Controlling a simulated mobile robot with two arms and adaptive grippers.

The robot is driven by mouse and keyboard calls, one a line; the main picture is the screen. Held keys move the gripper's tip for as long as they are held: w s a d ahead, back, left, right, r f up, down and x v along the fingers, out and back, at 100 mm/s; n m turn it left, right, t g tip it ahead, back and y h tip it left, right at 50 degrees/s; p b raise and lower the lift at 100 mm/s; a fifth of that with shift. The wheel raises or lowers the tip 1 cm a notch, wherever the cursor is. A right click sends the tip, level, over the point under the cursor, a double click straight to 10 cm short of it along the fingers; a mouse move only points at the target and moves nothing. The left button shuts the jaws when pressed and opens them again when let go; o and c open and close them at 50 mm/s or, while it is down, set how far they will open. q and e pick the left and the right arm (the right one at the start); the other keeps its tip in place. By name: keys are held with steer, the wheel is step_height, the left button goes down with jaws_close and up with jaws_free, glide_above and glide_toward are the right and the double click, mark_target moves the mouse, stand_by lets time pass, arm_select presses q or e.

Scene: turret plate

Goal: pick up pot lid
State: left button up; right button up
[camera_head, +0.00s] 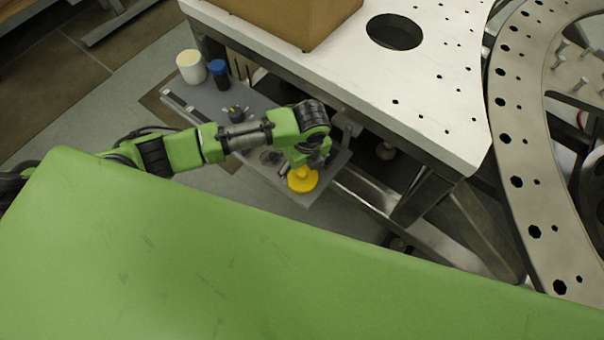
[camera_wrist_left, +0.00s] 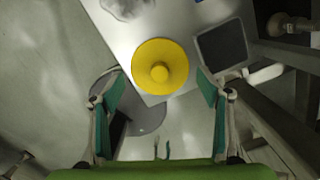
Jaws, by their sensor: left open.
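The pot lid is a round yellow disc with a knob on top. In the head view the pot lid (camera_head: 303,180) lies near the front corner of the low grey shelf (camera_head: 311,198), just below my left gripper (camera_head: 291,166). In the left wrist view the lid (camera_wrist_left: 145,78) shows whole, with its knob facing the camera. My left gripper (camera_wrist_left: 160,92) is open, with its green fingertips on both sides of the lid's near edge and nothing between them. The height gap between fingers and lid is hard to tell. My right gripper is not seen.
A white cup (camera_head: 190,66) and a blue-topped dark container (camera_head: 219,73) stand at the shelf's back. A white table (camera_head: 440,100) with holes rises to the right, bearing a cardboard box (camera_head: 290,15). Metal beams (camera_head: 365,190) run beside the shelf.

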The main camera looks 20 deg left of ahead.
mark_target(302, 173)
arm_select(q)
steer(key=shift+w+a+f, duration=0.1)
steer(key=shift+a+f, duration=0.05)
steer(key=shift+f, duration=1.5)
steer(key=shift+c, duration=0.5)
steer(key=c, duration=0.7)
